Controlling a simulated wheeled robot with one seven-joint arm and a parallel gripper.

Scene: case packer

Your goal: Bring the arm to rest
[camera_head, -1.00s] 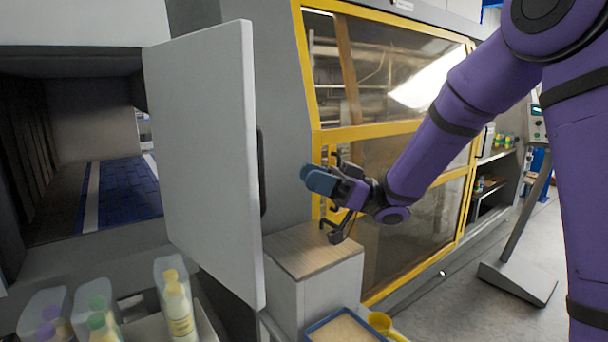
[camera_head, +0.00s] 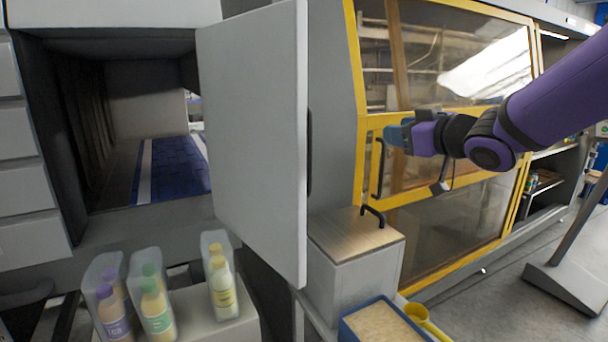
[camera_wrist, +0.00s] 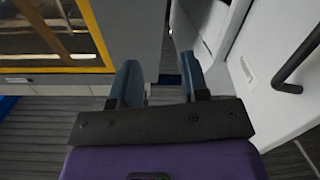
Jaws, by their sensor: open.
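My purple arm reaches in from the right in the head view. My gripper (camera_head: 398,136) is in the air in front of the yellow-framed window panel (camera_head: 362,150), above and to the right of the wooden-topped box (camera_head: 352,236). In the wrist view its two blue-grey fingers (camera_wrist: 159,82) stand apart with nothing between them. Grey floor and part of the machine show beyond them. I cannot tell how far the gripper is from the yellow frame.
A grey door (camera_head: 255,140) stands open beside a chamber with a blue conveyor belt (camera_head: 172,168). Bottles in clear sleeves (camera_head: 222,285) stand at lower left. A blue-rimmed tray (camera_head: 382,322) and a yellow scoop (camera_head: 424,320) lie at the bottom. Open floor is at right.

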